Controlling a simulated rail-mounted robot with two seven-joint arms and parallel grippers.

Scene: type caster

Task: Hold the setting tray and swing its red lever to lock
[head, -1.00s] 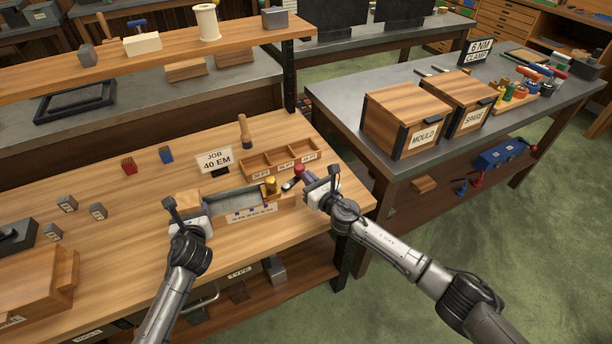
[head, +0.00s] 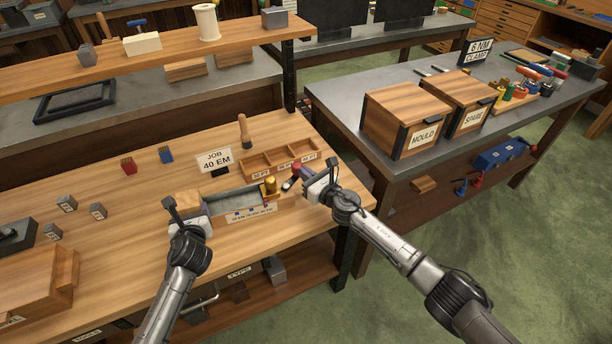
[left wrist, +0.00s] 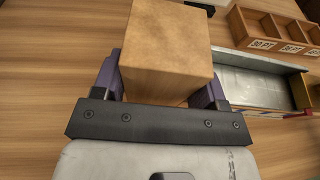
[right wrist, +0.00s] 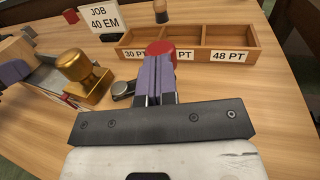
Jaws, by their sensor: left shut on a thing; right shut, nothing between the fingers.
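The setting tray, a grey metal trough with a labelled front (head: 252,213), lies on the wooden bench; it also shows in the left wrist view (left wrist: 250,82). My left gripper (left wrist: 160,88) is shut on a wooden block (left wrist: 168,40) at the tray's left end. A brass block with a round knob (right wrist: 84,68) sits at the tray's right end. The red lever's round knob (right wrist: 160,49) stands just beyond the tips of my right gripper (right wrist: 157,75), which is shut and empty. The fingers hide part of the lever; whether they touch the knob I cannot tell.
A wooden three-compartment box (right wrist: 190,40) stands behind the lever. The JOB 40 EM sign (head: 214,160) and a wooden-handled tool (head: 244,130) stand behind the tray. The bench's right edge is close to my right gripper.

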